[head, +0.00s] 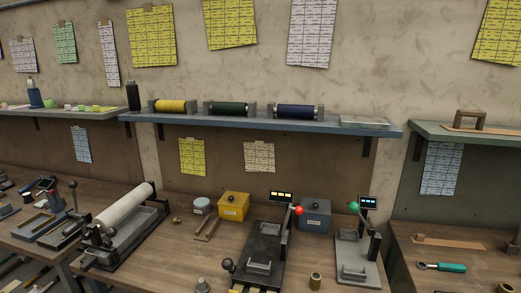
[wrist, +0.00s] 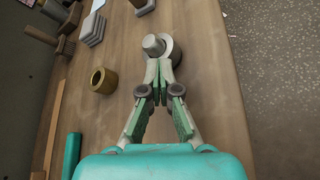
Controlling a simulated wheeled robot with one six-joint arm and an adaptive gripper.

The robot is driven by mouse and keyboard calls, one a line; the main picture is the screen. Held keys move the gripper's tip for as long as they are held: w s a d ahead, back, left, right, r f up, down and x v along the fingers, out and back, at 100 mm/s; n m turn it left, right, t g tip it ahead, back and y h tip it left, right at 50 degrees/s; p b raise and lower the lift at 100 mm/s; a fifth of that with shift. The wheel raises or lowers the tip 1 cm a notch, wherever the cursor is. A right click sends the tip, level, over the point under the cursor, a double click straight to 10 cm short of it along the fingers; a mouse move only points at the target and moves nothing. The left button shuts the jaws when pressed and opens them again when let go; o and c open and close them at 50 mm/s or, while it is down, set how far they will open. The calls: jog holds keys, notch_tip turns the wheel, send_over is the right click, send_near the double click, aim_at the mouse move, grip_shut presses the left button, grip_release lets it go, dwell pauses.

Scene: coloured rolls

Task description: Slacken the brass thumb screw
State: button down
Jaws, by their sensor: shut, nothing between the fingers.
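My gripper (wrist: 159,82) is shut and empty in the wrist view, its fingertips together above the wooden bench. Just beyond the tips is a grey stepped round piece (wrist: 153,45); I cannot tell whether they touch it. A hollow brass-coloured cylinder (wrist: 103,80) stands to the left of the fingers, apart from them. I cannot tell which piece is the thumb screw. My gripper does not show in the head view.
A black press (head: 262,252) with a red knob and a grey press (head: 355,258) with a green knob stand on the bench. A yellow box (head: 233,206) and a grey box (head: 315,214) stand behind. A shelf (head: 270,125) holds yellow, green and blue rolls.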

jog(key=shift+s+a+f, duration=0.1)
jog(key=shift+s+f, duration=0.2)
jog(key=shift+s, duration=0.05)
jog(key=shift+s+r, duration=0.25)
jog(key=shift+r, duration=0.1)
jog(key=shift+w+a, duration=0.25)
jog(key=shift+a, duration=0.75)
jog(key=shift+w+a, duration=0.2)
jog(key=shift+a, duration=0.75)
jog(key=shift+w+a, duration=0.25)
jog(key=shift+a, duration=0.75)
